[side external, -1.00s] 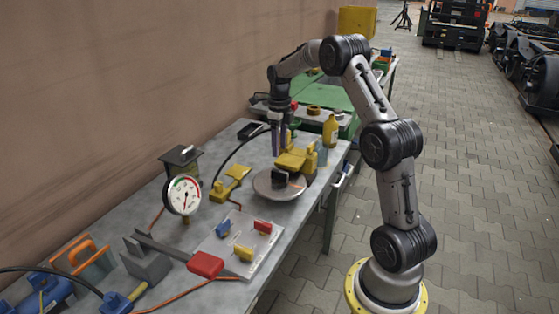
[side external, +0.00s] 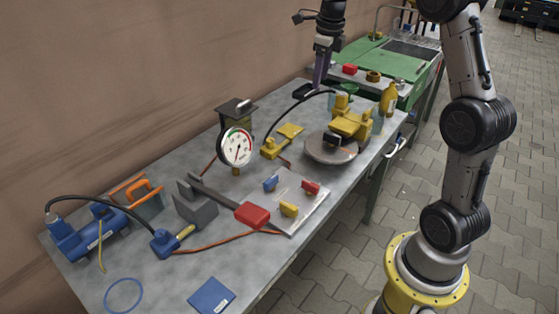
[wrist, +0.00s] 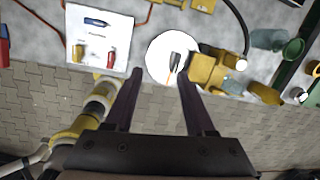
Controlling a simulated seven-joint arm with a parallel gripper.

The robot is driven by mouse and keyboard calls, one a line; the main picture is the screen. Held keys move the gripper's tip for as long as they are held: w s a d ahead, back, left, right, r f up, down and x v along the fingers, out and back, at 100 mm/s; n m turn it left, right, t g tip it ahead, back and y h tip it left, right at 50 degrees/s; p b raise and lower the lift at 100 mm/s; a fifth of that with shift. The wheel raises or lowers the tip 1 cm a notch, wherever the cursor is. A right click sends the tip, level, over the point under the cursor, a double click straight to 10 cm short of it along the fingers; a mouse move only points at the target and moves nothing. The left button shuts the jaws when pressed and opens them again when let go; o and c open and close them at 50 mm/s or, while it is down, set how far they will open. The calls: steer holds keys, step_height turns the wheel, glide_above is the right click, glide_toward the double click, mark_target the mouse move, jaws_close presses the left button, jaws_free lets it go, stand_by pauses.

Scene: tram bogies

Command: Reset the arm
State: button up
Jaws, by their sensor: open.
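My gripper (side external: 318,86) is high over the back part of the workbench, pointing down, clear of the tabletop. In the wrist view my gripper (wrist: 159,73) shows two dark purple fingers spread apart with nothing between them. Beyond the fingertips lies the round disc (wrist: 158,45), with a small dark piece on it and a yellow device (wrist: 212,70) at its right. The same disc (side external: 318,153) and yellow device (side external: 350,122) sit on the bench in the side view. Part of my upper arm is cut off by the top edge.
A yellow bottle (side external: 388,98) stands near the back edge. The paved floor at right looks open.

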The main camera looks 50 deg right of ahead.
steer(key=s+a+r+n+t, duration=0.2)
steer(key=s+a+r+n, duration=0.2)
steer(key=s+a+n, duration=0.3)
steer(key=s+a+r+n+t, duration=0.1)
steer(key=s+a+r+n, duration=0.35)
steer(key=a, duration=0.55)
steer(key=s+a+f+n, duration=0.1)
steer(key=s+f+n, duration=0.2)
steer(key=n, duration=0.4)
steer(key=s+a+f+n, duration=0.2)
steer(key=s+f+n, duration=0.1)
steer(key=s+n, duration=0.3)
steer(key=s+a+f+n+t, duration=0.1)
steer(key=s+a+f+n, duration=0.1)
steer(key=s+n, duration=0.3)
steer(key=shift+f+n+y, duration=0.4)
steer(key=shift+f+n, duration=0.15)
steer(key=shift+n, duration=1.8)
